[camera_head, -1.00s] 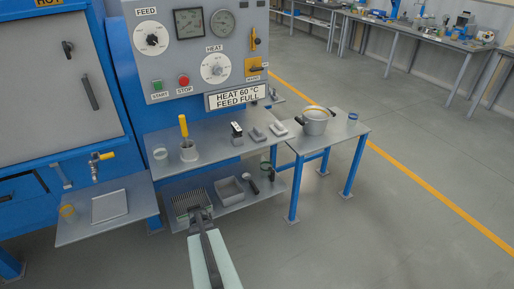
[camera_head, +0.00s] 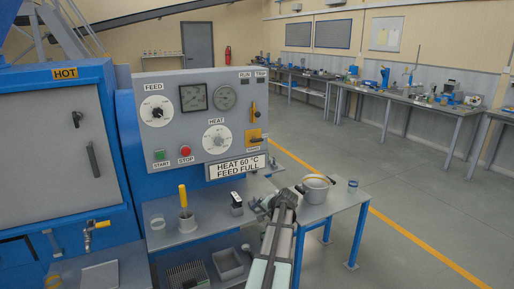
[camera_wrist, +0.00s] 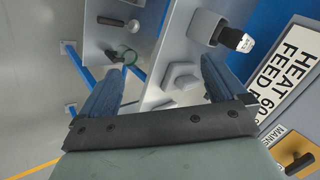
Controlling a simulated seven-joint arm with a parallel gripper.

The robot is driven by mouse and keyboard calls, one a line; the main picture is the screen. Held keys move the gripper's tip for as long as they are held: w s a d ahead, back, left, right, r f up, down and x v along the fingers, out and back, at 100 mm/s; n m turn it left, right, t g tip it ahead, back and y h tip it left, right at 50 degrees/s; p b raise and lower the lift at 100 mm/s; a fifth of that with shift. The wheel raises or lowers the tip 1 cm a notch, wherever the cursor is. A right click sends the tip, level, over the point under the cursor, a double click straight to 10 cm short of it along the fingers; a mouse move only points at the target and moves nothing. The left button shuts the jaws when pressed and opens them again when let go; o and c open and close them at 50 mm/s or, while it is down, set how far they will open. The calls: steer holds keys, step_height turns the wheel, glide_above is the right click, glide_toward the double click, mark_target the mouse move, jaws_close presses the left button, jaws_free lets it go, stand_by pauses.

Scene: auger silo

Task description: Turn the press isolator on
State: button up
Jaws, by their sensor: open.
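The isolator is a yellow plate with a dark handle, marked MAINS (camera_head: 252,137), at the lower right of the grey control panel (camera_head: 170,125). Its handle lies roughly level in the head view. It also shows at the lower right of the wrist view (camera_wrist: 300,160), outside the jaws. My gripper (camera_head: 266,204) is below the panel, over the right end of the work shelf, below and apart from the isolator. In the wrist view its two fingers (camera_wrist: 160,88) are spread with nothing held between them.
An orange lever (camera_head: 253,112) is just above the isolator. A HEAT 60 °C FEED FULL sign (camera_head: 236,166) is below it. A pot (camera_head: 315,190) stands on the side table to the right. A yellow-handled tool (camera_head: 183,197) stands upright on the shelf (camera_head: 160,208).

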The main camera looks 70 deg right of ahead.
steer(key=d+r+m+t+h, duration=0.2)
steer(key=d+r+m, duration=0.1)
steer(key=d+r, duration=0.55)
steer(key=m+t+h, duration=0.4)
steer(key=m+h, duration=0.2)
steer(key=m, duration=1.5)
glide_toward(258, 140)
steer(key=x, duration=1.1)
steer(key=shift+c, duration=0.4)
steer(key=c, duration=0.9)
